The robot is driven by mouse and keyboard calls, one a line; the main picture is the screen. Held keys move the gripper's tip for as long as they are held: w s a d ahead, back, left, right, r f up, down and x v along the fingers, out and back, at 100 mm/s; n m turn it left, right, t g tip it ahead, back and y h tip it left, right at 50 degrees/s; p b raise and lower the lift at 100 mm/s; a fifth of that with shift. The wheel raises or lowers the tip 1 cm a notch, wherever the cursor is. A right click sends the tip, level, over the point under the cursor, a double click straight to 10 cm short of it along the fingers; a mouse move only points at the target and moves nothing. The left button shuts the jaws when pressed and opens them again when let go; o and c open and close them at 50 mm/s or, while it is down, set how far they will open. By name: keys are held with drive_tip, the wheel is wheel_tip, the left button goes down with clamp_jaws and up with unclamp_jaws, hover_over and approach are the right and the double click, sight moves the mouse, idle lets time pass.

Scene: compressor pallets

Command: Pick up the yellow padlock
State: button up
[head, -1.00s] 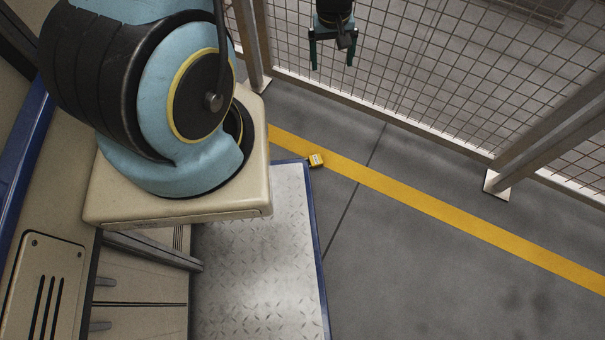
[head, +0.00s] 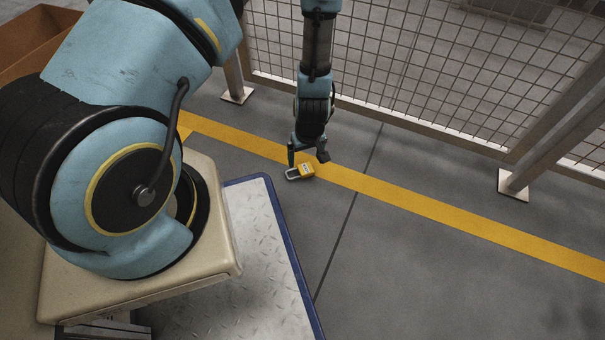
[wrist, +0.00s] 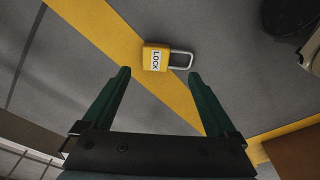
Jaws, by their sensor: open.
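The yellow padlock (head: 306,171) lies on the grey floor at the edge of the yellow floor stripe in the head view. Its metal shackle points left there. My gripper (head: 307,160) is pointed down just above and behind the padlock in the head view. In the wrist view my gripper (wrist: 158,75) is open, with its two green fingers apart. The padlock appears just beyond the gap between the fingertips, not held.
A wire mesh fence (head: 430,75) with metal posts stands behind. The yellow stripe (head: 440,211) crosses the floor. My platform with a blue edge is at the front left. A brown box (head: 30,42) is at the far left. Open floor lies to the right.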

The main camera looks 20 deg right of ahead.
sight(306, 168)
drive_tip(key=f+b, duration=0.1)
drive_tip(key=f, duration=0.1)
drive_tip(key=w+f+b, duration=0.1)
drive_tip(key=f, duration=0.1)
drive_tip(key=f+b, duration=0.2)
drive_tip(key=f, duration=0.1)
drive_tip(key=shift+w+d, duration=0.15)
drive_tip(key=shift+d, duration=0.2)
clamp_jaws()
idle(0.4)
wheel_tip(306, 168, up, 10)
drive_tip(key=p, duration=0.5)
